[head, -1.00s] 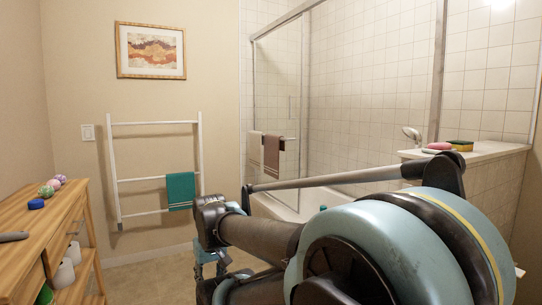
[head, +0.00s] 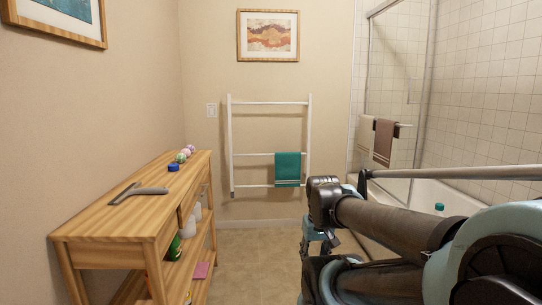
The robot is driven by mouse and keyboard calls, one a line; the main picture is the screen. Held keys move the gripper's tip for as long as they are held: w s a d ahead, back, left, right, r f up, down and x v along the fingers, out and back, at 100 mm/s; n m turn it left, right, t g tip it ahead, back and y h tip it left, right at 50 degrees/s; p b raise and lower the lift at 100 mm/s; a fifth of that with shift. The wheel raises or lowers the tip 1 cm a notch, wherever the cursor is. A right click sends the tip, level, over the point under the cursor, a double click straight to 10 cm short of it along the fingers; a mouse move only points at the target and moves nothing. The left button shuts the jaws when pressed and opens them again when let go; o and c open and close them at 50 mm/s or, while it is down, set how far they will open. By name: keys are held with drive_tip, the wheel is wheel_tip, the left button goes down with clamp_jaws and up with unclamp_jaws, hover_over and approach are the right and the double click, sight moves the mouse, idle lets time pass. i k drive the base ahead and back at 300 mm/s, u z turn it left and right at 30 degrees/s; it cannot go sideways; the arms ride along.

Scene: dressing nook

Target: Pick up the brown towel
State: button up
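The brown towel (head: 384,142) hangs over the bar on the shower door, at the right of the head view. A cream towel (head: 365,134) hangs beside it on the left. My arm crosses the lower right of the picture, well in front of and below the towels. My gripper (head: 316,246) seems to point down at the end of the arm, partly hidden by the arm links. Its fingers are too small and covered to tell open from shut. It is apart from the brown towel.
A wooden shelf unit (head: 90,228) stands at the left with a grey squeegee-like tool (head: 137,192) on top. A white ladder rack (head: 230,150) with a teal towel (head: 288,168) leans on the far wall. The floor (head: 245,260) between shelf and arm is clear.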

sight(386, 130)
drive_tip(key=z, duration=0.65)
drive_tip(key=i, duration=2.55)
drive_tip(key=u, duration=0.5)
